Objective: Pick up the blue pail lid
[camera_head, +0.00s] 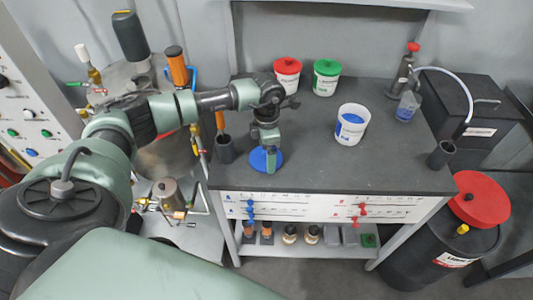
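The blue pail lid (257,162) is a round flat disc near the front left of the dark worktop. My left gripper (269,162) points down over it, and its fingers hide part of the lid. I cannot tell whether the fingers touch or grip it. My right gripper is not in view.
White pails with a red lid (287,66) and a green lid (326,68) stand at the back of the worktop (315,165). A dark cup (226,150) is left of the blue lid. A bottle (407,106) and another dark cup (441,154) stand at right.

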